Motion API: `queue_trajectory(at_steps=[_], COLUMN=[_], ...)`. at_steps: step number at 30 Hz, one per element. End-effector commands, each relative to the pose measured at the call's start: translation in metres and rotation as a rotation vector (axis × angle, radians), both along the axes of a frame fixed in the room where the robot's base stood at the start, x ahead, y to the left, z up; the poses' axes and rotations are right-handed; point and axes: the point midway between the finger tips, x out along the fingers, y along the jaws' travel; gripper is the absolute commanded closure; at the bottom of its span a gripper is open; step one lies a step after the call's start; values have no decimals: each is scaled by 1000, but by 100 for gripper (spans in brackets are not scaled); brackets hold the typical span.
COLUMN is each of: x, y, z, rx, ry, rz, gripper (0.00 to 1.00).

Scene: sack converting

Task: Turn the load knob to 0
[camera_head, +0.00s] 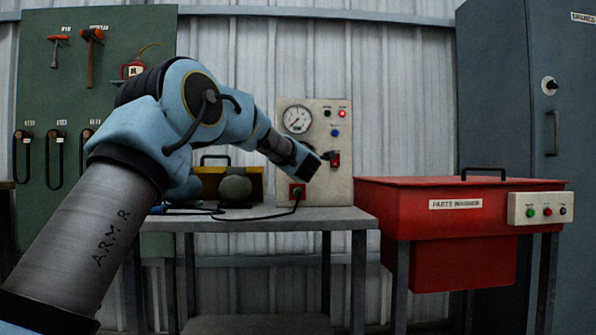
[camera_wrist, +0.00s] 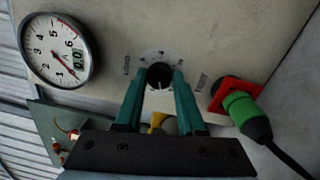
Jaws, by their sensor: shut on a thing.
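The load knob (camera_wrist: 160,75) is a round black knob on a pale panel, with a printed scale around it in the wrist view. My gripper (camera_wrist: 158,82) has teal fingers, shut on the knob from both sides. The lettering beside the knob is tilted, and I cannot read the knob's setting. In the head view my gripper (camera_head: 326,157) is at the panel (camera_head: 320,125) and hides the knob. A round white gauge (camera_wrist: 54,50) with a red needle is left of the knob; it also shows in the head view (camera_head: 297,119).
A red socket with a green plug (camera_wrist: 241,106) and black cable sits right of the knob in the wrist view. The panel stands on a grey bench (camera_head: 255,214). A red parts washer (camera_head: 450,225) is to the right. A green tool board (camera_head: 75,110) hangs behind my arm.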

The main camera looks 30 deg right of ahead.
Motion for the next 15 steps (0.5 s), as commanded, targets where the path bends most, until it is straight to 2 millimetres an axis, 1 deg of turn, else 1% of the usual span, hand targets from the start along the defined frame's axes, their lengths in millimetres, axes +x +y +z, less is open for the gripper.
queue_trajectory(at_steps=[1,9,15], x=[0,0,0], y=[0,-1,-1], z=[-6,-4,-2], rx=[-38,-235,-337], ry=[20,111,158], rz=[-1,-1,-1], gripper=[100,100,100])
